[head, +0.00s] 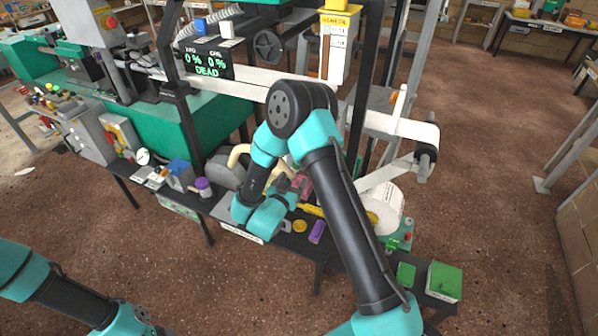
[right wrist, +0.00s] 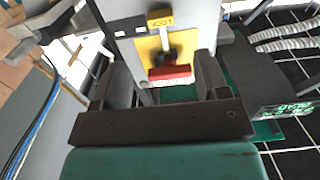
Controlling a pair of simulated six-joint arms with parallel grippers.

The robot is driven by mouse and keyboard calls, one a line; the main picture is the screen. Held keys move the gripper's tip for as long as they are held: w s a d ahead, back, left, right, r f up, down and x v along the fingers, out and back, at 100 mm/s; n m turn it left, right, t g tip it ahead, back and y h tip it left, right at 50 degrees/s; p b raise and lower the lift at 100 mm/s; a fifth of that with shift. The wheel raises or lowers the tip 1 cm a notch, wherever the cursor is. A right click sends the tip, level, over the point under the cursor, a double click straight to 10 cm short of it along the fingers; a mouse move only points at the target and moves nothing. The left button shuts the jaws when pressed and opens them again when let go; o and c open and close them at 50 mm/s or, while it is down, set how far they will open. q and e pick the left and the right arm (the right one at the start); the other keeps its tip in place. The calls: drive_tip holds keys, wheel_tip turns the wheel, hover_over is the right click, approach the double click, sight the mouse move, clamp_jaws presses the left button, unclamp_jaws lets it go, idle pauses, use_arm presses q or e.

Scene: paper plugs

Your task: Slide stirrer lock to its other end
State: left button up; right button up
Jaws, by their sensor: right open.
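In the right wrist view, a red block (right wrist: 170,74) sits on a yellow panel (right wrist: 149,53) on a pale housing. A dark knob-like part and a small yellow label, too blurred to read surely, are above the block. I cannot tell for certain that this is the stirrer lock. My right gripper (right wrist: 166,78) is open, its two dark fingers either side of the block with gaps showing. In the head view my right gripper (head: 288,186) is by the bench, partly hidden by its own arm. My left arm enters at the lower left; its gripper is out of frame.
A purple block (head: 317,232) and a yellow round piece (head: 299,226) lie on the bench near the right arm. A purple-capped jar (head: 204,187) stands left. A display (head: 207,62) reads DEAD. A white paper roll (head: 386,203) is to the right. Open floor lies in front.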

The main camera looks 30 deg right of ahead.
drive_tip(key=v, duration=0.5)
drive_tip(key=shift+f, duration=0.1)
idle(0.3)
drive_tip(key=s+f+n+g+y, duration=0.25)
drive_tip(key=f+n+y, duration=0.25)
drive_tip(key=f+y, duration=0.8)
drive_tip(key=s+a+f+n+g+y, duration=0.2)
drive_tip(key=s+g, duration=0.1)
drive_tip(key=s, duration=0.5)
drive_tip(key=s+a+f+n+g+y, duration=0.1)
drive_tip(key=s+f+g+y, duration=0.2)
drive_tip(key=s, duration=0.5)
drive_tip(key=shift+s+a+f+n+g, duration=0.15)
drive_tip(key=shift+a+n+g, duration=0.25)
drive_tip(key=shift+g, duration=0.35)
